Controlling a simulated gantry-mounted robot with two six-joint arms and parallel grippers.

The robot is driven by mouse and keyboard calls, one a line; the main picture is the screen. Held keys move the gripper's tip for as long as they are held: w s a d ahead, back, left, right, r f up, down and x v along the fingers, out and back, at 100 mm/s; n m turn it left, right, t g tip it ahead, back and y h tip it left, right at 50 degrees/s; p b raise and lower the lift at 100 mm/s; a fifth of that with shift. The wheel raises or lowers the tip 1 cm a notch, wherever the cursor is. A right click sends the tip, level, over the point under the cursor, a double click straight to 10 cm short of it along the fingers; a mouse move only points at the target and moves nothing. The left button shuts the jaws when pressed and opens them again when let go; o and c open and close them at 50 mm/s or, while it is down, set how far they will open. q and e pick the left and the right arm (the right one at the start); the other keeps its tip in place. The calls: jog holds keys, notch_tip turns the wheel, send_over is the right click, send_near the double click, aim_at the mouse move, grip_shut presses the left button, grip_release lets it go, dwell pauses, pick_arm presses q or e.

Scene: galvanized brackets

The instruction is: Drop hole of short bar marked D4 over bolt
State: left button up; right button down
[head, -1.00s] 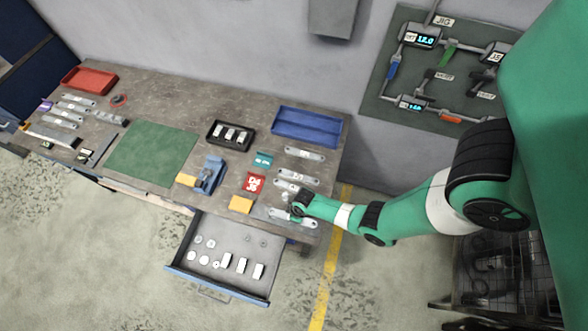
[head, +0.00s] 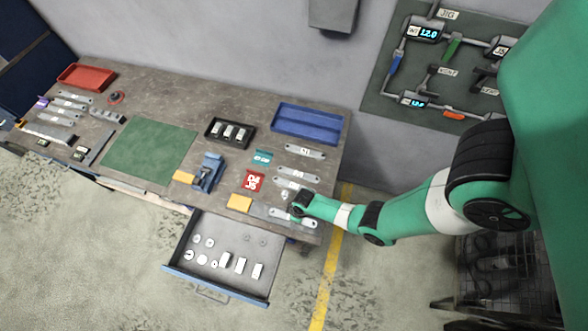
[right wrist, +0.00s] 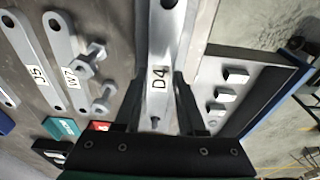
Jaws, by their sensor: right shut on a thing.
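The short bar marked D4 (right wrist: 160,77) is a flat grey bar between the fingers of my right gripper (right wrist: 158,98), which is shut on it. It has a large hole at its far end, and a small dark spot shows near its close end. In the head view my right gripper (head: 294,210) is low at the table's front right corner, with the bar (head: 308,223) under it. Two bolts (right wrist: 91,54) (right wrist: 104,98) show left of the bar in the right wrist view, apart from it. I cannot tell whether the bar touches the table. My left gripper is not in view.
Other marked bars (head: 298,174) lie behind the gripper. An open drawer (head: 180,266) holding discs and blocks juts out at the front. The green mat (head: 150,150) is clear.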

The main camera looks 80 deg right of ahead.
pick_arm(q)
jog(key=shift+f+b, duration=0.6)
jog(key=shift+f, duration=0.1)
pick_arm(e)
jog(key=shift+f, duration=0.7)
jog(key=shift+c, duration=2.1)
grip_release()
